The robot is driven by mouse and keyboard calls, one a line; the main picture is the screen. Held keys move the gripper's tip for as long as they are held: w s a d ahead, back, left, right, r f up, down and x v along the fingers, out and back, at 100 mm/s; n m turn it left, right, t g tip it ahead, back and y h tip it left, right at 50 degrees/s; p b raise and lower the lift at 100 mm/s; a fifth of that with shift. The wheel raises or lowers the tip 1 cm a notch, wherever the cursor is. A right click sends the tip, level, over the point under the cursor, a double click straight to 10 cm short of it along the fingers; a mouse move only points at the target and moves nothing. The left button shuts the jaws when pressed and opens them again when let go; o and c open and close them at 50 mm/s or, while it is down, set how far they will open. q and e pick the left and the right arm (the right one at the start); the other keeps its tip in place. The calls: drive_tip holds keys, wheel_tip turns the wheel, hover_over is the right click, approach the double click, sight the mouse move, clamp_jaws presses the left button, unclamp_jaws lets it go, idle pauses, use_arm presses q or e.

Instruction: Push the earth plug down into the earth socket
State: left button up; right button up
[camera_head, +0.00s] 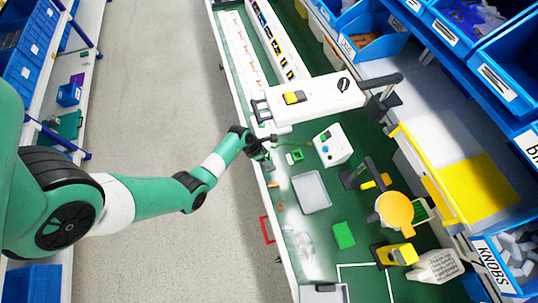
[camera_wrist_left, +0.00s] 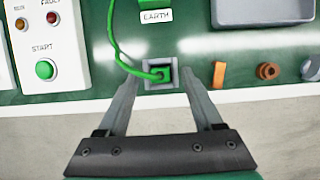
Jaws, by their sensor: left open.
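The green earth plug (camera_wrist_left: 161,74) sits at the grey square earth socket (camera_wrist_left: 148,80) in the left wrist view. A green cable runs from it up past a white EARTH label (camera_wrist_left: 156,16). How deep the plug sits cannot be told. My left gripper (camera_wrist_left: 161,90) is open, with one finger on each side of the socket and nothing held. In the head view my left gripper (camera_head: 268,147) is at the bench's left edge, beside the green EARTH block (camera_head: 296,155). It hides most of the socket there. My right gripper is not in view.
A white control box (camera_head: 332,146) with a green START button stands nearby. An orange block (camera_wrist_left: 219,75) and a brown ring (camera_wrist_left: 266,71) lie right of the socket in the wrist view. A grey tray (camera_head: 311,192) and a green block (camera_head: 343,235) lie farther along the bench.

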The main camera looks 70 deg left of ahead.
use_arm(q)
drive_tip(key=shift+b+x, duration=0.35)
drive_tip(key=shift+x, duration=0.85)
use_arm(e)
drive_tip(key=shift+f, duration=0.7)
use_arm(q)
clamp_jaws()
drive_tip(key=shift+r, duration=0.15)
